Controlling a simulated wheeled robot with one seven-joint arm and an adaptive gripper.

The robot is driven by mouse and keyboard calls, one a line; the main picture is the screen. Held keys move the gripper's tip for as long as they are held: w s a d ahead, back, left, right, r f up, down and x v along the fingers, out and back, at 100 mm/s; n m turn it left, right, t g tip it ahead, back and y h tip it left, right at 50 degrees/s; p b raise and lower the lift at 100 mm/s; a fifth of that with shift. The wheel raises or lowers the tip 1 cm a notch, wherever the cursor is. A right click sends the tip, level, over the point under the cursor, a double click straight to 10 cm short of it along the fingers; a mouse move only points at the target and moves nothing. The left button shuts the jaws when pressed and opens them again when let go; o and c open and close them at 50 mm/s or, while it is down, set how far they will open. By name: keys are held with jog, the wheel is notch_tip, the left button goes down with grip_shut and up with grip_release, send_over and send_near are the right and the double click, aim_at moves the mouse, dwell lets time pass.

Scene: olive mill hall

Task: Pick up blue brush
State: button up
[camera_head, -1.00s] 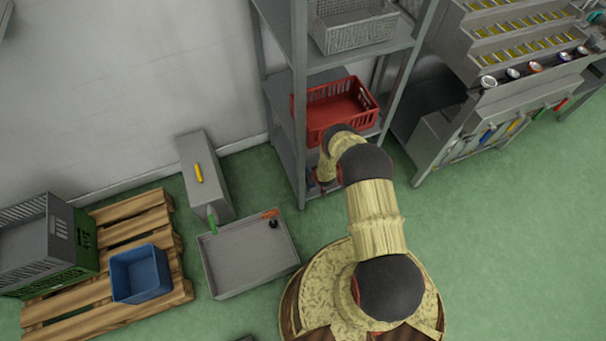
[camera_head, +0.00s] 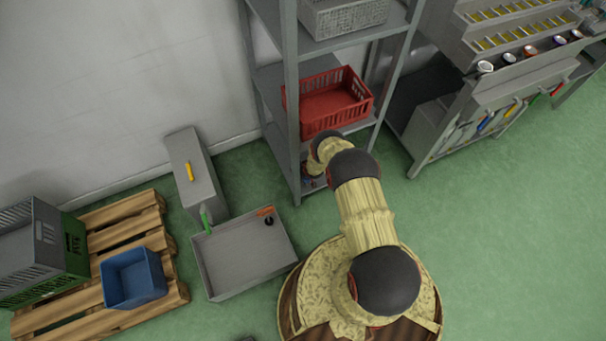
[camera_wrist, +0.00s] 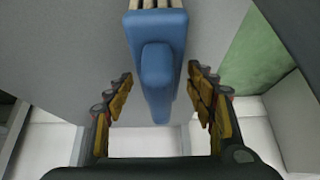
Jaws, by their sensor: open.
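The blue brush (camera_wrist: 157,60) shows in the wrist view at the top centre, with a blue body and handle and pale bristles at the upper edge. My gripper (camera_wrist: 160,95) is open, with one finger on each side of the brush handle. Clear gaps show between the handle and both fingers. The brush is in front of a grey surface. In the head view my arm reaches to the lower part of the grey shelf rack (camera_head: 291,100). There the brush cannot be made out, and my gripper is mostly hidden behind my own arm.
A red crate (camera_head: 368,97) sits on the shelf just above my arm's end. Rack posts stand close beside it. A grey tray (camera_head: 240,262), a grey box (camera_head: 190,150), a blue bin (camera_head: 133,277) and a pallet (camera_head: 125,215) are at left. Green floor is clear at right.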

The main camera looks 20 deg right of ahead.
jog(key=shift+c, duration=1.1)
jog(key=c, duration=1.1)
grip_shut()
